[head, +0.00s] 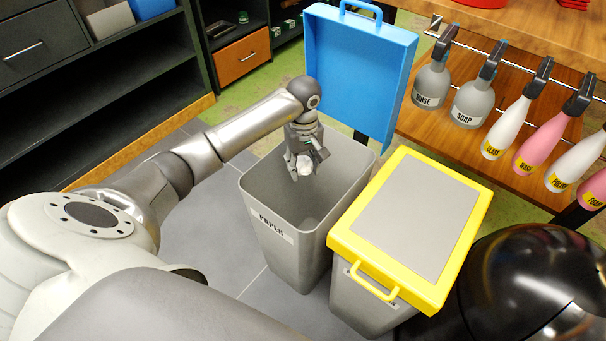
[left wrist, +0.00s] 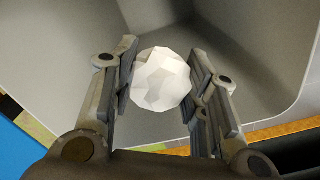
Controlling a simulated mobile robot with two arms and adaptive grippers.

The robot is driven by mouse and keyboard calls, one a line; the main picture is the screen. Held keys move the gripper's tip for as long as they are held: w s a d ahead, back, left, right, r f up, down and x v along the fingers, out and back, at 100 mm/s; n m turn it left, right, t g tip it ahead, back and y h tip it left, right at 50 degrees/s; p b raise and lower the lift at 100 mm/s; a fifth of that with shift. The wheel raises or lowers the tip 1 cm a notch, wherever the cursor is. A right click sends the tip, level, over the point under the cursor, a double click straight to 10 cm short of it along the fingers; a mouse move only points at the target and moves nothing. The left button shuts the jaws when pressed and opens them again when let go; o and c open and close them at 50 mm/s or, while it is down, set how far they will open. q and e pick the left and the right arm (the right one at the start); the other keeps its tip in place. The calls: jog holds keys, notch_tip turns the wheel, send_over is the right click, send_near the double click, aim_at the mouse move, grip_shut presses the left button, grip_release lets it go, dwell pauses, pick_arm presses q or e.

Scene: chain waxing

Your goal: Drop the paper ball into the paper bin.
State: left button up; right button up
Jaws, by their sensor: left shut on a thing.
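The white paper ball (head: 305,165) is between the fingers of my left gripper (head: 304,162), which is shut on it. The left wrist view shows the faceted ball (left wrist: 161,79) between the two fingers of the gripper (left wrist: 162,85). The gripper points down over the mouth of the grey paper bin (head: 262,205), which is labelled PAPER. The bin's blue lid (head: 358,75) is swung up at its back. The bin's inner walls (left wrist: 240,30) fill much of the left wrist view. My right gripper is not in view.
A second grey bin with a closed yellow-framed lid (head: 412,215) stands just right of the paper bin. Spray bottles, such as the SOAP bottle (head: 472,103), hang on a rail at the right. Dark shelves (head: 110,100) stand at the left.

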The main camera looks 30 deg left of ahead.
pick_arm(q)
jog(key=o, duration=0.9)
jog(key=shift+c, duration=0.2)
jog(key=shift+r, duration=0.1)
notch_tip(320, 180, up, 12)
